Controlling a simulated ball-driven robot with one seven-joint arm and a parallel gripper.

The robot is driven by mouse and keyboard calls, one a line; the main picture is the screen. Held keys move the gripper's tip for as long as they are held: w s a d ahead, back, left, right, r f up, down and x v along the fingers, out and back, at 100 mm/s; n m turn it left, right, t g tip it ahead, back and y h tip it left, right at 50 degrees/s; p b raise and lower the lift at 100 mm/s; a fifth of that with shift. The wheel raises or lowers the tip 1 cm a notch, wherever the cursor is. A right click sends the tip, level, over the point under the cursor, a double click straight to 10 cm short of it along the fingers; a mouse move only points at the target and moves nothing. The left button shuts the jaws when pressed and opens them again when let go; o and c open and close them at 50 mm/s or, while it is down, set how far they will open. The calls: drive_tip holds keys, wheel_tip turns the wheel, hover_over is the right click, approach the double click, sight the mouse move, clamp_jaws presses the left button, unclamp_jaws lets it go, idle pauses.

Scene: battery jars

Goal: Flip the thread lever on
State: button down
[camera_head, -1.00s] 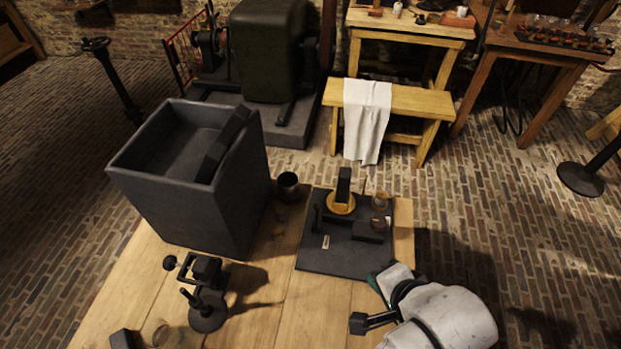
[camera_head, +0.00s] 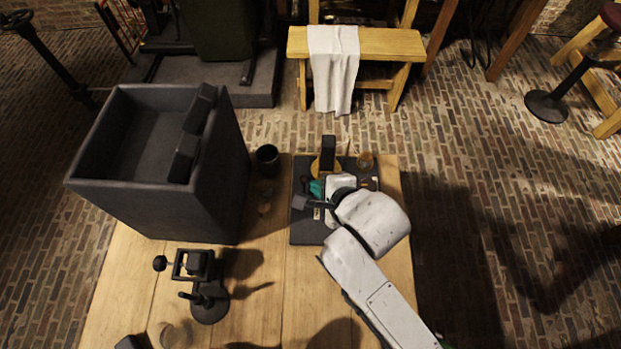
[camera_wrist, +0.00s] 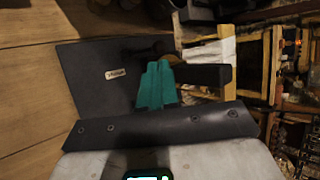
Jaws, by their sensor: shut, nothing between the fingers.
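A dark base plate (camera_head: 303,234) lies on the wooden table and carries a small device. The device has a black upright block (camera_head: 328,150) and a yellow ring (camera_head: 315,166) at its foot. A small pale label (camera_wrist: 116,73) shows on the plate in the wrist view. My gripper (camera_head: 315,188) is over the plate, close in front of the ring and block. Its teal fingers (camera_wrist: 157,84) are together with nothing between them. The thread lever cannot be clearly picked out; my gripper and wrist cover part of the device. I cannot tell whether the fingers touch it.
A large dark open box (camera_head: 215,205) stands left of the plate, with a dark cup (camera_head: 267,156) between them. A small black clamp-like stand (camera_head: 208,300) is at the front left. A small glass (camera_head: 365,160) is at the plate's back right.

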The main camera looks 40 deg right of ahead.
sight(306, 180)
drive_tip(key=shift+p+x, duration=0.4)
drive_tip(key=shift+x, duration=2.15)
